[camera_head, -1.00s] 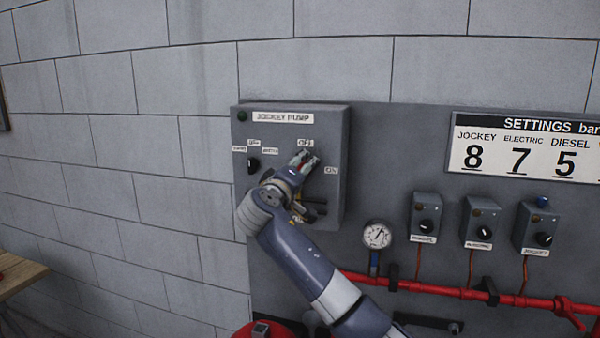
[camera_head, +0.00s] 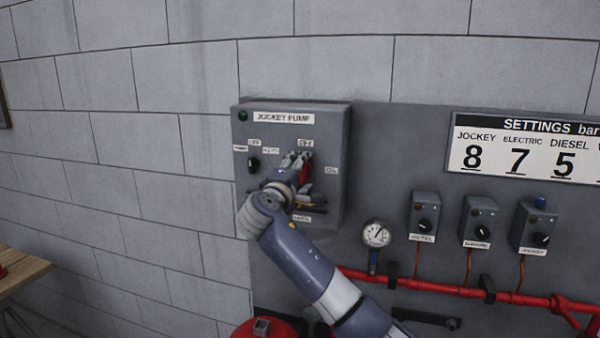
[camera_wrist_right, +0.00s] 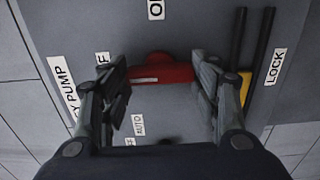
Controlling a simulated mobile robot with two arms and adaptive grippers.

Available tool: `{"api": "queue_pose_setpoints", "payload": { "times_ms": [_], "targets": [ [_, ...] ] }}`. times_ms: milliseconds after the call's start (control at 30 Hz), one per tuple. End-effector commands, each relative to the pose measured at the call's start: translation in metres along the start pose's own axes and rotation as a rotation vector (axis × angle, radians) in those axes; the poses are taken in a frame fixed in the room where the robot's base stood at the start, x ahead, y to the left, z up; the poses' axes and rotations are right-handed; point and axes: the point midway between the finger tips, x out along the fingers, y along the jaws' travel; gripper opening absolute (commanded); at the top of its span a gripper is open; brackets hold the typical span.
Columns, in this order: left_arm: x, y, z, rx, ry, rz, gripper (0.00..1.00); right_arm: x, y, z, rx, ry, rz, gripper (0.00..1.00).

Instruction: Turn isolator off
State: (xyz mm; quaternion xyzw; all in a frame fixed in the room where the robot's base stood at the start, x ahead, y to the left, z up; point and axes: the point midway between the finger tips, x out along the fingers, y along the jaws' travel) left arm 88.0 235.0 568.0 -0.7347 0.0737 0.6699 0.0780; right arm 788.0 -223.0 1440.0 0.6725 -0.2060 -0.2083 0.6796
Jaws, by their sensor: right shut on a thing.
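The isolator's red handle (camera_head: 306,171) is on the front of the grey jockey pump box (camera_head: 335,130). In the right wrist view the red handle (camera_wrist_right: 165,72) lies between the two fingers of my right gripper (camera_wrist_right: 163,76). Its long side runs toward the partly hidden OFF label (camera_wrist_right: 102,62). My right gripper (camera_head: 298,161) is shut on the handle, just below the OFF label (camera_head: 305,142) in the head view. The ON label (camera_head: 331,170) is to the right. Fingers partly cover the handle. My left gripper is not in view.
A black selector knob (camera_head: 253,163) is on the box's left side. A LOCK label (camera_wrist_right: 276,67) is beside two dark rods. A pressure gauge (camera_head: 376,234), several small switch boxes and a red pipe (camera_head: 420,286) are to the lower right.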

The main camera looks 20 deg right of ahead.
Motion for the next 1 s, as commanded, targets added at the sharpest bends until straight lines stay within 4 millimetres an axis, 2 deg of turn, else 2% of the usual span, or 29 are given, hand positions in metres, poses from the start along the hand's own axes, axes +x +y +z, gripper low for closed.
{"api": "queue_pose_setpoints", "payload": {
  "times_ms": [367, 400, 467, 833, 1000],
  "targets": [
    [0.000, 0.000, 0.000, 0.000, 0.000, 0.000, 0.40, 0.000, -0.001, -0.001, -0.008, 0.002, 0.000, 0.33],
    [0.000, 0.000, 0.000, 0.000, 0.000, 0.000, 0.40, 0.000, -0.001, -0.001, -0.008, 0.002, 0.000, 0.66],
    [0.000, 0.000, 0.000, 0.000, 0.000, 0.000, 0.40, 0.000, -0.001, -0.001, -0.007, 0.001, 0.000, 0.78],
    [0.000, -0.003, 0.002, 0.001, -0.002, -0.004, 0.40, -0.001, -0.001, -0.001, -0.005, 0.001, 0.000, 0.78],
    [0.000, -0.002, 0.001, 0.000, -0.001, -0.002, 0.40, -0.015, -0.001, -0.002, -0.004, 0.004, 0.000, 0.78]
  ]
}}
